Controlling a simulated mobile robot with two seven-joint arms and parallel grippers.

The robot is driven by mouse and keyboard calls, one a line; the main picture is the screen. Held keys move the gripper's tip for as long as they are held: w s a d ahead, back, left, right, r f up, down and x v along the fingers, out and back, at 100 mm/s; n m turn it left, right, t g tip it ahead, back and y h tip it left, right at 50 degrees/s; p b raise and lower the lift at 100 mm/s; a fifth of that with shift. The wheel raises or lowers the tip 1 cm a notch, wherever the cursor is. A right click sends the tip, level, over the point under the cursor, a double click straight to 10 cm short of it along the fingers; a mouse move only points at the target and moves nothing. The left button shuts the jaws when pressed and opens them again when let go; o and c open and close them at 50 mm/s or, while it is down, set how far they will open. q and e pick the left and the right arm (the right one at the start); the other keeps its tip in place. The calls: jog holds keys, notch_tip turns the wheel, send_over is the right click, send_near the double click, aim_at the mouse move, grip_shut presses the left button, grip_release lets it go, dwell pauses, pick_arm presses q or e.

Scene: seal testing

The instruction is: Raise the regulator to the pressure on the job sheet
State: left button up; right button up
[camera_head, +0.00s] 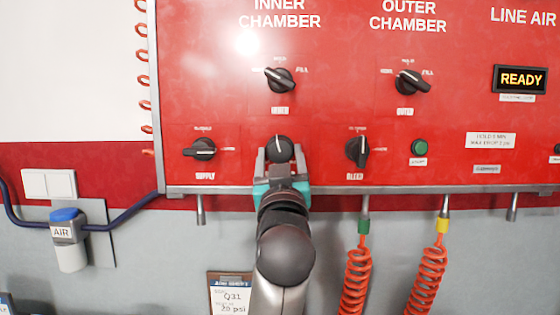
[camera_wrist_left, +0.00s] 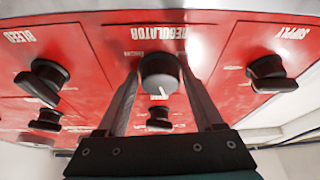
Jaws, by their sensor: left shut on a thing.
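The regulator knob (camera_head: 279,148) is a round black knob with a white pointer line, low on the red panel between the supply and bleed knobs. My left gripper (camera_head: 280,160) is shut on it from the front, with one finger on each side. In the left wrist view the knob (camera_wrist_left: 159,76) sits between the fingertips under the upside-down word REGULATOR. My right gripper is out of view.
The supply knob (camera_head: 201,149) and bleed knob (camera_head: 358,151) flank the regulator. The inner chamber knob (camera_head: 280,80) and outer chamber knob (camera_head: 408,83) sit above. A display (camera_head: 520,79) reads READY. Orange coiled hoses (camera_head: 430,275) hang at lower right.

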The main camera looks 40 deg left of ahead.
pick_arm(q)
jog(key=shift+n, duration=0.3)
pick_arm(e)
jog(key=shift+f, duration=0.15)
pick_arm(q)
jog(key=o, duration=1.2)
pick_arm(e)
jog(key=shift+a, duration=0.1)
